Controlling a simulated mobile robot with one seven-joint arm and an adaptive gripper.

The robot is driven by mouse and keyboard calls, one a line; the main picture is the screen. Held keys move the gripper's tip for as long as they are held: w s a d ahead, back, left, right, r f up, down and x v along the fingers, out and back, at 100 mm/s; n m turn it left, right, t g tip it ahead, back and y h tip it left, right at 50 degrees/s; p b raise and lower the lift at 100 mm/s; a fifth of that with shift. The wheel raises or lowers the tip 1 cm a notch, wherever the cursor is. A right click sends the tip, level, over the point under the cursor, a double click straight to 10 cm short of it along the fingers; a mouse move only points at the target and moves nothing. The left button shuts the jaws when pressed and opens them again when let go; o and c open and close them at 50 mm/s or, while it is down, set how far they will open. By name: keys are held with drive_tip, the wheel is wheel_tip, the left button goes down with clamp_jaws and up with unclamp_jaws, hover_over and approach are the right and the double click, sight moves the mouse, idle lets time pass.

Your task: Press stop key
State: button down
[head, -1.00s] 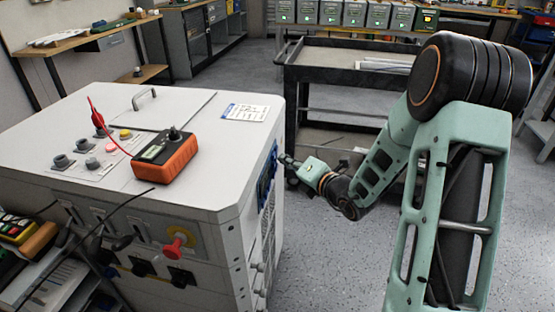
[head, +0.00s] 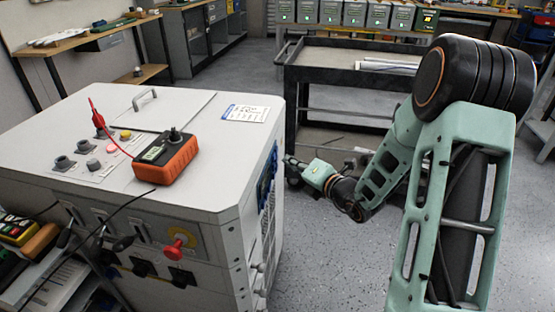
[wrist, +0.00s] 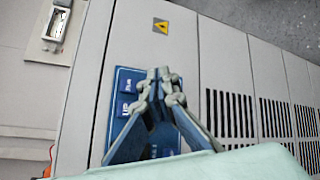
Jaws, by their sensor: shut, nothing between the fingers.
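A blue key panel (wrist: 125,76) sits on the side of the grey cabinet in the wrist view, with dark keys and pale lettering. One dark key (wrist: 129,86) shows left of my fingers. My gripper (wrist: 160,74) is shut and empty in front of the panel, covering its right part. I cannot tell whether it touches the panel or which key is the stop key. In the head view the blue panel (head: 266,172) is seen edge-on on the cabinet's right side, with my gripper (head: 289,168) just right of it.
The cabinet top (head: 200,110) holds an orange meter (head: 166,158) and several knobs. A red knob (head: 179,249) sticks out of its front. A dark cart (head: 340,60) stands behind my arm. Vent slots (wrist: 232,113) lie right of the panel.

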drive_tip(key=d, duration=0.1)
drive_tip(key=s+d+p, duration=0.1)
drive_tip(key=d, duration=0.2)
drive_tip(key=shift+s+d, duration=0.3)
drive_tip(key=shift+d, duration=0.1)
drive_tip(key=shift+p, duration=0.3)
idle(0.6)
